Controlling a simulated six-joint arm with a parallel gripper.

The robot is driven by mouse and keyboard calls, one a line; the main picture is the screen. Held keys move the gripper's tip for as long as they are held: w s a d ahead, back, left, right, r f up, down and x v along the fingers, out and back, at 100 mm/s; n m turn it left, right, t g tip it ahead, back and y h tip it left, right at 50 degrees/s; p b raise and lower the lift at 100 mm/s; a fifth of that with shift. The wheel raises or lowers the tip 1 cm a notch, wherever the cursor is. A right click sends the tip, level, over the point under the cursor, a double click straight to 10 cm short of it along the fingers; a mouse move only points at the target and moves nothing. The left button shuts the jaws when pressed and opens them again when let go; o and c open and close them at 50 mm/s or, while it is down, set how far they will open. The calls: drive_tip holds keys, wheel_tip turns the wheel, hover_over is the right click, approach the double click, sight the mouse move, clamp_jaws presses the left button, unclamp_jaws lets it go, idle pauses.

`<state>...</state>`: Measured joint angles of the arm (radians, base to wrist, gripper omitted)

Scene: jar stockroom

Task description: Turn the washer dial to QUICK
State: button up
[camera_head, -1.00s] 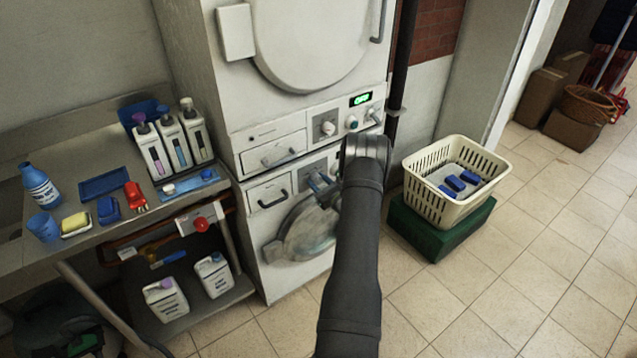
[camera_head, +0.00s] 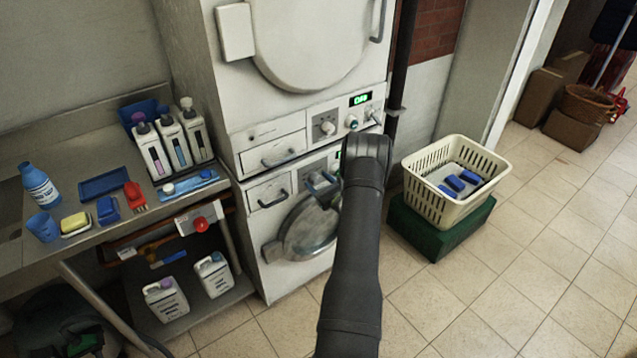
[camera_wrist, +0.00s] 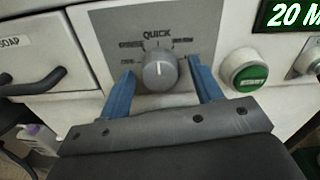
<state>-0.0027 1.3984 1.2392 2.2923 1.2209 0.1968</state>
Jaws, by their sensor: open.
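The washer (camera_head: 290,283) is the lower white machine of the stack. Its grey round dial (camera_wrist: 160,73) is in the middle of the wrist view, on a pale panel, with QUICK printed above it and other labels to both sides, too blurred to read. A faint light mark on the dial seems to point up, roughly towards QUICK; I cannot be sure. My gripper (camera_wrist: 161,70) is open, with one blue finger on each side of the dial. Gaps show between the fingers and the dial. In the head view my arm hides much of the washer panel.
A laundry basket (camera_head: 424,199) stands on a green box at right. A bottle-laden bench (camera_head: 100,245) stands at left.

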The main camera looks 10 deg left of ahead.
drive_tip(key=v, duration=1.7)
drive_tip(key=shift+r, duration=0.1)
drive_tip(key=x, duration=1.7)
drive_tip(key=shift+w+a, duration=0.15)
